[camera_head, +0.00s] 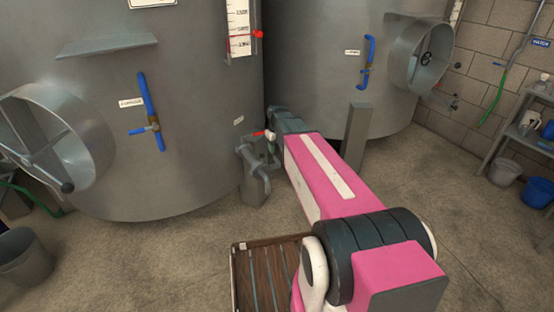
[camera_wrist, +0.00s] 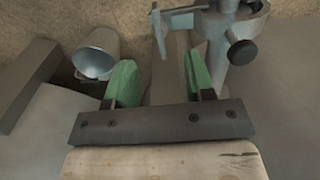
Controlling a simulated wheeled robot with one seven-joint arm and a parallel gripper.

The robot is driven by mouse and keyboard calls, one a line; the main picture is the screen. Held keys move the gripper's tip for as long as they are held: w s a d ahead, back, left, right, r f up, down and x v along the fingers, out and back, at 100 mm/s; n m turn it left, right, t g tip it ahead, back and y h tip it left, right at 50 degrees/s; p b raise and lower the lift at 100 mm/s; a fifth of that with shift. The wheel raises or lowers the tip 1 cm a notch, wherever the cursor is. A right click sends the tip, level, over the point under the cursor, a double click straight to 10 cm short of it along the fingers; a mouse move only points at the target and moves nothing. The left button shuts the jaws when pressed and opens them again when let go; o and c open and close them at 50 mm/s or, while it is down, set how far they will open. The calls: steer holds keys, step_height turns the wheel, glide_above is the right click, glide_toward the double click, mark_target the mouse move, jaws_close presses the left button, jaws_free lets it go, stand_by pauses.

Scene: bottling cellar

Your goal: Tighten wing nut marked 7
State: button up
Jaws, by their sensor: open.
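My gripper (camera_wrist: 158,82) is open in the wrist view, its two green finger pads apart. A grey bar-like surface (camera_wrist: 168,68) shows between the pads; I cannot tell whether they touch it. Just beyond the right pad is a grey metal fitting (camera_wrist: 226,28) with a dark round knob (camera_wrist: 243,52). No number 7 can be read, and I cannot pick out the wing nut for sure. In the head view my arm reaches forward to a grey fitting (camera_head: 254,172) between the two tanks, and my fingertips are hidden there.
Large steel tanks stand at left (camera_head: 190,80) and right (camera_head: 310,70). A grey post (camera_head: 355,135) rises close to my arm's right. A wooden slatted crate (camera_head: 240,282) is on the floor beside my arm. A metal cup-shaped thing (camera_wrist: 98,55) lies left of my gripper.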

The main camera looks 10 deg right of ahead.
mark_target(277, 159)
step_height(277, 159, down, 7)
steer(key=shift+r, duration=0.15)
stand_by(0.4)
jaws_close()
